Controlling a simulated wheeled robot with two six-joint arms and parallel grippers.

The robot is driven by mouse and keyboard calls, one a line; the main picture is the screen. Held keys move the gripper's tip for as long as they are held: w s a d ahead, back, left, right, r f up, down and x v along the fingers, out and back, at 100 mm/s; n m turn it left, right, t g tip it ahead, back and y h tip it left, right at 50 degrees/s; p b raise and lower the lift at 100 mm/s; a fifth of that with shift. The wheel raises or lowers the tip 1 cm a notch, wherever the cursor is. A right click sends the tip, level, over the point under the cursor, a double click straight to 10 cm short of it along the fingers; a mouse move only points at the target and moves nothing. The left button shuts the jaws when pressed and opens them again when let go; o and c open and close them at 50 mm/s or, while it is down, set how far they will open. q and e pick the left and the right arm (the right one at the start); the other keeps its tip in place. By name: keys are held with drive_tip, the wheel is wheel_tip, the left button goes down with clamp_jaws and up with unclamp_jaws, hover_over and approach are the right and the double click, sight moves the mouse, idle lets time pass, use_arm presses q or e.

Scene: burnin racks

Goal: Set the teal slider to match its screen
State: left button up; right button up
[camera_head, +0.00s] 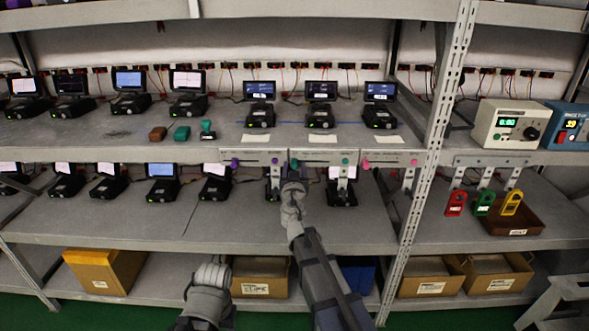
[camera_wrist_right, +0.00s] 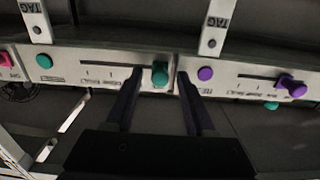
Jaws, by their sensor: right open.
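The teal slider panel (camera_head: 322,155) hangs on the shelf edge between the purple and pink ones. Its teal knob (camera_head: 295,163) is at the panel's left end in the head view; a round teal mark (camera_head: 345,161) is at the right. In the wrist view, which looks upside down, the knob (camera_wrist_right: 160,74) sits between the fingers of my open right gripper (camera_wrist_right: 161,80), with gaps beside it. The gripper (camera_head: 292,188) is just below the knob in the head view. The screen (camera_head: 321,90) above is lit, its content too small to read. My left gripper (camera_head: 211,272) is low, its jaws unclear.
The purple panel (camera_head: 250,157) with its purple knob (camera_wrist_right: 292,86) and the pink panel (camera_head: 392,159) are close on either side. Metal brackets hang below the panels. Small devices stand on the shelf below. An upright post (camera_head: 433,150) is to the right.

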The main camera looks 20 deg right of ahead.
clamp_jaws()
idle(0.4)
idle(1.0)
